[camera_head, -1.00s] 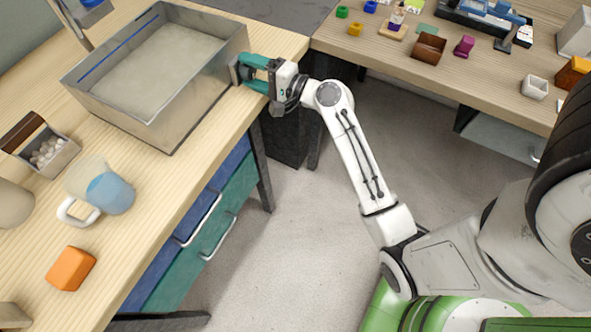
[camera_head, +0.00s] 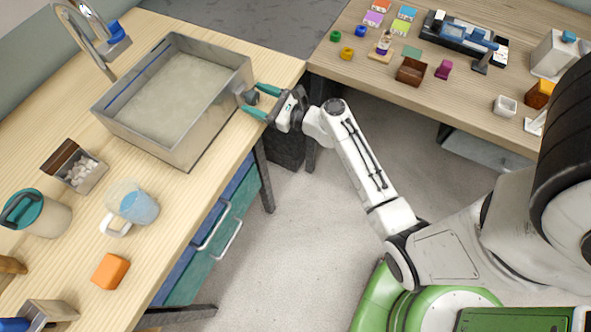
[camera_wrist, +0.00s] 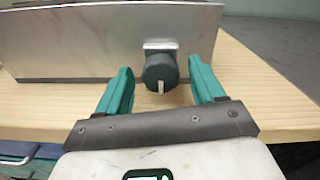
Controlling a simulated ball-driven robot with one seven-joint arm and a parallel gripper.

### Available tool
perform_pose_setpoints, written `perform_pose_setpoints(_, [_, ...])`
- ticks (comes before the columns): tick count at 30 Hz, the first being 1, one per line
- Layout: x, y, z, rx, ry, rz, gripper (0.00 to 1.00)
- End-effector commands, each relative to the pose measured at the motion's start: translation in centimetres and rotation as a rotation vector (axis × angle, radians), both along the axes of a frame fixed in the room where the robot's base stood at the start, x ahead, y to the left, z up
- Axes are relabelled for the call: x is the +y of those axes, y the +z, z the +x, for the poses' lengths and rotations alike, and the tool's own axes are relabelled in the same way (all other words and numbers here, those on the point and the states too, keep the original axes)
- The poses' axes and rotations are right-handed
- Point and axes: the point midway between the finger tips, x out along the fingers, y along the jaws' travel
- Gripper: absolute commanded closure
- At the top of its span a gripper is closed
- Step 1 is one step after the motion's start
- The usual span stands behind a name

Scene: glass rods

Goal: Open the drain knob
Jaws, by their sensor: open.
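The drain knob (camera_wrist: 161,72) is a dark round knob with a pale mark pointing down, on a metal fitting on the outer wall of the metal basin (camera_wrist: 60,45). It also shows in the head view (camera_head: 250,97), on the right wall of the basin (camera_head: 165,135). My gripper (camera_wrist: 162,80) has teal fingers, open, one on each side of the knob with a gap on both sides. In the head view my gripper (camera_head: 258,101) reaches the knob from the right, at the table edge. The basin holds cloudy water (camera_head: 178,90).
A faucet (camera_head: 98,45) stands behind the basin. A clear jug with blue liquid (camera_head: 137,206), an orange block (camera_head: 110,270) and a teal-lidded container (camera_head: 40,213) stand on the wooden table. Drawers (camera_head: 215,235) are below it. A second table (camera_head: 350,80) holds several small items.

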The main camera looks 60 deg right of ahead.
Motion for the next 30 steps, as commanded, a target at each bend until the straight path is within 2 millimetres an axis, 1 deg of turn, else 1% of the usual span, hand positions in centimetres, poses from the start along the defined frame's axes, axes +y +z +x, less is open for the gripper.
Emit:
perform_pose_setpoints(1, [-0.2, -0.7, -1.3, 0.006, -0.003, -0.003, 0.32])
perform_pose_setpoints(15, [-0.4, -0.6, -9.7, 0.004, -0.004, -0.007, 0.32])
perform_pose_setpoints(16, [-0.2, -0.6, -10.0, 0.006, 0.004, -0.016, 0.32])
perform_pose_setpoints(18, [1.2, -1.2, -9.5, 0.033, 0.055, -0.097, 0.32])
perform_pose_setpoints(23, [3.7, -2.5, -9.4, 0.087, 0.157, -0.27, 0.32])
perform_pose_setpoints(30, [7.4, -4.9, -9.8, 0.154, 0.327, -0.535, 0.32])
